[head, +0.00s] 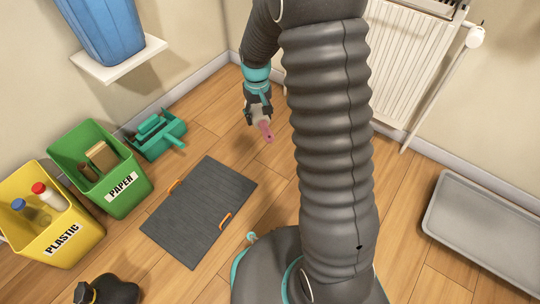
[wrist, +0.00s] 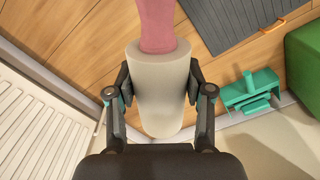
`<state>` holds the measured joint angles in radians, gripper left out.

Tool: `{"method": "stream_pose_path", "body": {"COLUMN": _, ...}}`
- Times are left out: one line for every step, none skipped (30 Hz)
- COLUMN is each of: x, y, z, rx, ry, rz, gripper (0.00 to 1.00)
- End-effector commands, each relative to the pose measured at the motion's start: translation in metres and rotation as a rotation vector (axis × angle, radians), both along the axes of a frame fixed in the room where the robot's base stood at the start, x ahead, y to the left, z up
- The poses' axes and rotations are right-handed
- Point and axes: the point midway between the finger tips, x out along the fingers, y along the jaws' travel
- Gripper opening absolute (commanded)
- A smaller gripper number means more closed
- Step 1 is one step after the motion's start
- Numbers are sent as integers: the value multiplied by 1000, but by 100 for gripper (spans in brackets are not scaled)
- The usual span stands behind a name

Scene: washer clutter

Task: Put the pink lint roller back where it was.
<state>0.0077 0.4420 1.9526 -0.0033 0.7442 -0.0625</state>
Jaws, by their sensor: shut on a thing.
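The pink lint roller has a pink handle (head: 266,132) and a wide cream roll. My gripper (head: 258,112) is shut on the cream roll and holds the roller in the air in front of the back wall. In the wrist view the cream roll (wrist: 160,88) sits between the two fingers of my gripper (wrist: 160,82), with the pink handle pointing away, up the picture. The far end of the handle is cut off there. In the head view the handle points down, with wooden floor behind it.
A dark grey mat (head: 199,212) with orange handles lies on the floor. A green dustpan set (head: 157,135), a green paper bin (head: 122,188) and a yellow plastic bin (head: 50,232) stand at left. A white radiator (head: 410,60) and a grey tray (head: 485,222) are at right. A blue container (head: 105,28) stands on a wall shelf (head: 120,62).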

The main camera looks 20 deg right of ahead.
Motion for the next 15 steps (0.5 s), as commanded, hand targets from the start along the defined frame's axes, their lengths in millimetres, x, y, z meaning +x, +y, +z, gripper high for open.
{"method": "stream_pose_path", "body": {"x": 1, "y": -7, "z": -12, "rx": 1, "ry": 8, "rz": 26, "gripper": 8}}
{"method": "stream_pose_path", "body": {"x": 3, "y": -12, "z": -21, "rx": 2, "ry": 9, "rz": 48, "gripper": 8}}
{"method": "stream_pose_path", "body": {"x": 5, "y": -20, "z": -34, "rx": 3, "ry": 11, "rz": 82, "gripper": 8}}
{"method": "stream_pose_path", "body": {"x": 6, "y": -26, "z": -44, "rx": 5, "ry": 13, "rz": 109, "gripper": 8}}
{"method": "stream_pose_path", "body": {"x": 7, "y": -34, "z": -55, "rx": 6, "ry": 13, "rz": 137, "gripper": 8}}
{"method": "stream_pose_path", "body": {"x": 8, "y": -44, "z": -70, "rx": 8, "ry": 14, "rz": 177, "gripper": 8}}
{"method": "stream_pose_path", "body": {"x": 8, "y": -51, "z": -82, "rx": 9, "ry": 13, "rz": 208, "gripper": 8}}
{"method": "stream_pose_path", "body": {"x": 8, "y": -58, "z": -93, "rx": 10, "ry": 13, "rz": 237, "gripper": 8}}
{"method": "stream_pose_path", "body": {"x": 7, "y": -68, "z": -108, "rx": 11, "ry": 13, "rz": 277, "gripper": 8}}
{"method": "stream_pose_path", "body": {"x": 5, "y": -74, "z": -119, "rx": 12, "ry": 13, "rz": 307, "gripper": 8}}
{"method": "stream_pose_path", "body": {"x": 4, "y": -80, "z": -130, "rx": 13, "ry": 14, "rz": 335, "gripper": 8}}
{"method": "stream_pose_path", "body": {"x": 2, "y": -87, "z": -143, "rx": 13, "ry": 12, "rz": 373, "gripper": 8}}
{"method": "stream_pose_path", "body": {"x": 0, "y": -91, "z": -152, "rx": 13, "ry": 11, "rz": 399, "gripper": 8}}
{"method": "stream_pose_path", "body": {"x": -2, "y": -96, "z": -161, "rx": 13, "ry": 11, "rz": 423, "gripper": 8}}
{"method": "stream_pose_path", "body": {"x": -4, "y": -101, "z": -171, "rx": 13, "ry": 10, "rz": 454, "gripper": 8}}
